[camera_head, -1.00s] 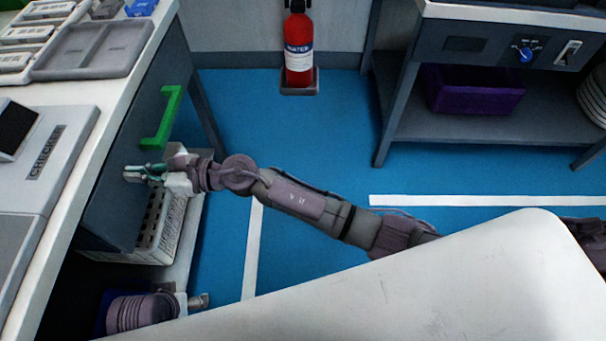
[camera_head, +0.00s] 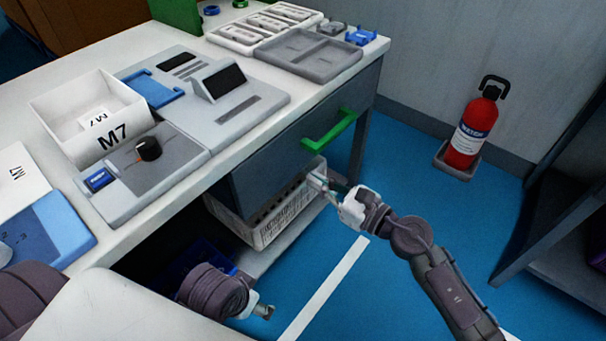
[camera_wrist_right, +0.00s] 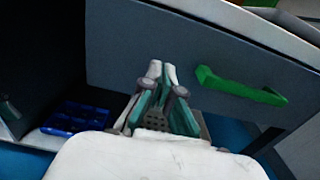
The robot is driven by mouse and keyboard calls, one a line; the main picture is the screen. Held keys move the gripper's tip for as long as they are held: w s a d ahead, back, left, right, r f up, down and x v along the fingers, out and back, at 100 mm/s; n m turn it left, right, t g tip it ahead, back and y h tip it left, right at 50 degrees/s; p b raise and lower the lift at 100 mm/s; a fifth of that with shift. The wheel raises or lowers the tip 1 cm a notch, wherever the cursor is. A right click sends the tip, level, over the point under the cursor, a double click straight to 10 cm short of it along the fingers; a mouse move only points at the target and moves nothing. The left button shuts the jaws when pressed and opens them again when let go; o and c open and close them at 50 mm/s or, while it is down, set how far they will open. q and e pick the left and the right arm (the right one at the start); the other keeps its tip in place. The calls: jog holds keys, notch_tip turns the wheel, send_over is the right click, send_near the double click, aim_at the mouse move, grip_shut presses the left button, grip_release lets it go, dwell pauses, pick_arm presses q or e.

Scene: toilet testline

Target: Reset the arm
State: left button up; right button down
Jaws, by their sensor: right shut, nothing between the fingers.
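My right gripper (camera_head: 322,184) is shut and empty, with its arm reaching in from the lower right. It is in front of the grey drawer front (camera_head: 285,160), below the green handle (camera_head: 329,130), and apart from the handle. In the right wrist view its fingertips (camera_wrist_right: 161,70) are together, left of the green handle (camera_wrist_right: 240,87). My left arm shows at the lower left. A light end piece (camera_head: 260,309) beyond its ridged link may be my left gripper, but its fingers cannot be made out.
The white bench (camera_head: 205,185) holds a box marked M7 (camera_head: 112,138), a checker device (camera_head: 225,100) and trays (camera_head: 308,55). A white perforated basket (camera_head: 285,212) is below the drawer. A fire extinguisher (camera_head: 473,130) stands by the wall. Blue floor (camera_head: 415,175) is open between bench and right-hand table.

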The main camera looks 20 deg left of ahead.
jog(key=shift+v, duration=2.7)
